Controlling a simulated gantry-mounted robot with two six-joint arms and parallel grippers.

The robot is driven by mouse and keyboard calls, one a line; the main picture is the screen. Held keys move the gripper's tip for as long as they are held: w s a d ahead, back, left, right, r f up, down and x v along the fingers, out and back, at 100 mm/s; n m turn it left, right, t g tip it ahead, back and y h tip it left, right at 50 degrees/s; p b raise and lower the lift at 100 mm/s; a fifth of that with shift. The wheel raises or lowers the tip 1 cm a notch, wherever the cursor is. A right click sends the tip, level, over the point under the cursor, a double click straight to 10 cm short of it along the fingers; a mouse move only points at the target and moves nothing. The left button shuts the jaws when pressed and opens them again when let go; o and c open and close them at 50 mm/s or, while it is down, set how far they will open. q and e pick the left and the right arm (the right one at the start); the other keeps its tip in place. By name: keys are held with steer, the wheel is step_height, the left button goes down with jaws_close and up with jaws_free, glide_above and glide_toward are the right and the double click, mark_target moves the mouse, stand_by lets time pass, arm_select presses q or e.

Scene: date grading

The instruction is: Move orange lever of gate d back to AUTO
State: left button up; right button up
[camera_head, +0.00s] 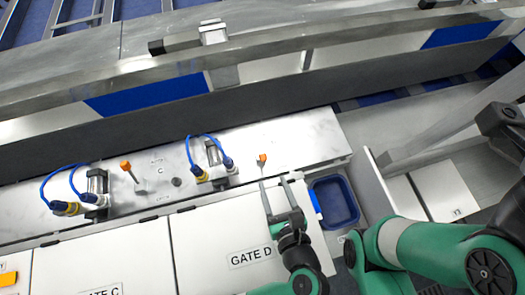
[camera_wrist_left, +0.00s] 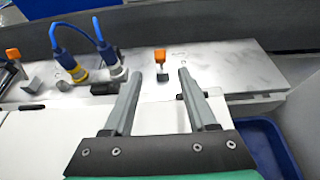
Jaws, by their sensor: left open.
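The orange lever of gate D (camera_head: 262,159) stands on the metal panel above the white GATE D cover (camera_head: 215,235). In the left wrist view the lever (camera_wrist_left: 160,56) shows an orange cap above a small dark base, ahead of and between the fingertips. The lettering beside it is too small to read. My left gripper (camera_head: 275,183) is open and empty. Its fingertips are just short of the lever, apart from it; the gripper also shows in the left wrist view (camera_wrist_left: 172,76). My right gripper is not in view.
Blue-cabled connectors (camera_head: 210,165) stand left of the lever. Another orange lever (camera_head: 126,165) stands farther left, by the letter C. A blue bin (camera_head: 335,202) lies right of the gripper. A long metal rail (camera_head: 130,76) runs behind the panel.

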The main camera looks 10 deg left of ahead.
mark_target(263, 158)
arm_select(q)
steer(key=x, duration=0.5)
steer(key=shift+a+r, duration=0.1)
steer(key=shift+r, duration=0.05)
steer(key=b+x, duration=0.3)
steer(key=x, duration=0.3)
steer(key=shift+w, duration=0.25)
jaws_close()
stand_by(0.7)
